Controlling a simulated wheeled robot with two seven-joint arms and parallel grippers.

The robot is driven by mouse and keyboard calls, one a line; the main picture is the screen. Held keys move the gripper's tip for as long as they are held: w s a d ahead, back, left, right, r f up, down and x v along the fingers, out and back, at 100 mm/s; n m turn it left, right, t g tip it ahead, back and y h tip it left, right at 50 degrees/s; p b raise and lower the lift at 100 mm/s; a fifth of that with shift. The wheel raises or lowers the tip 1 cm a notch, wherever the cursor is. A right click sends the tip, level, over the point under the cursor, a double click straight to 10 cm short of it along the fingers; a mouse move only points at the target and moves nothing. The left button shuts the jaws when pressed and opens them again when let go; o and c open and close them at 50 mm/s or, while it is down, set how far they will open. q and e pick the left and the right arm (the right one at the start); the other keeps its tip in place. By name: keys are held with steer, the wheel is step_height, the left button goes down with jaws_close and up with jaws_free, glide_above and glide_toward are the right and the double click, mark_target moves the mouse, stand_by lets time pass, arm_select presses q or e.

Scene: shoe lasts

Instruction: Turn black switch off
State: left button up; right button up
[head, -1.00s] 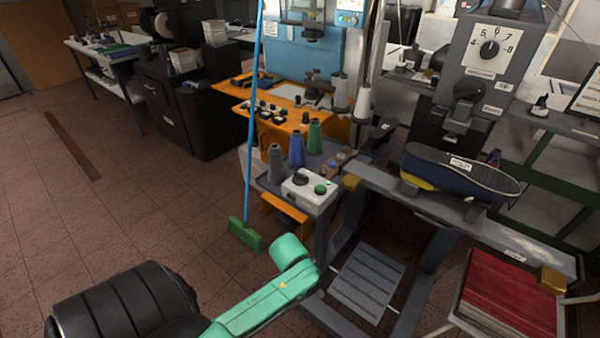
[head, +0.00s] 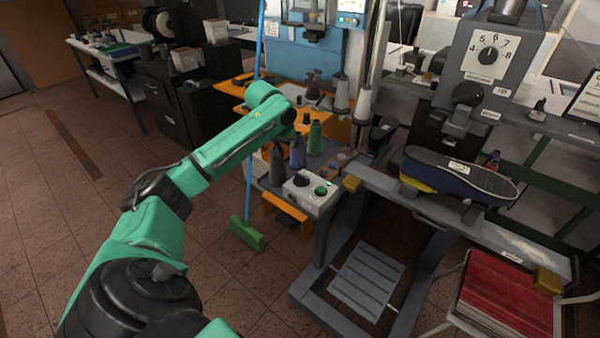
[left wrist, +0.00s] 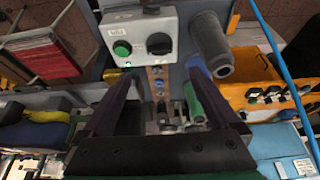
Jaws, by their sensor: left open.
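A pale control box (head: 309,196) with a black knob switch (head: 301,180) and a green round button (head: 321,190) sits on the small grey table. The box also shows at the top of the left wrist view (left wrist: 141,20), with the black switch (left wrist: 158,43) right of the green button (left wrist: 122,48). A small green light glows beside the button. My left gripper (left wrist: 162,82) is open and empty, with its fingers apart below the box in that view. In the head view its arm reaches over the table, and the fingers cannot be made out clearly. My right gripper is not in view.
Grey, blue and green (head: 315,138) thread cones stand close behind the box; the grey cone (left wrist: 212,45) is right beside it in the wrist view. A blue-handled broom (head: 246,233) stands at left. A machine with a dial (head: 488,54) and a shoe (head: 460,174) is at right.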

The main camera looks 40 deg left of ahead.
mark_target(301, 175)
arm_select(q)
steer(key=p+x, duration=0.1)
steer(key=x, duration=1)
steer(key=shift+w+f, duration=0.2)
steer(key=shift+f, duration=0.15)
steer(key=c, duration=1.4)
